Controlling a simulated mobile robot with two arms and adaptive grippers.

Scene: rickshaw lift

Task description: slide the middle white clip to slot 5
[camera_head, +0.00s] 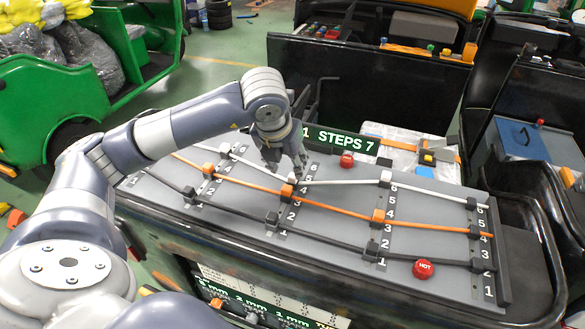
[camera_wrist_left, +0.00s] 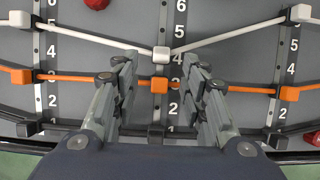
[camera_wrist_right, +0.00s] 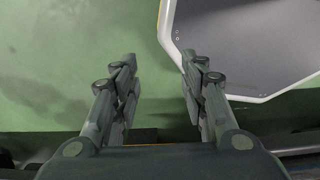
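In the head view my left gripper (camera_head: 285,165) is low over the board and partly hides the white clip. My right gripper (camera_wrist_right: 160,66) is open and empty above the green floor; it is outside the head view.
Other white clips sit on the neighbouring strips to the left (camera_wrist_left: 20,18) and right (camera_wrist_left: 301,13). Black and orange cables cross the grey board (camera_head: 330,235). A red HOT button (camera_head: 424,268) stands near the front edge, and another red button (camera_head: 347,160) at the back.

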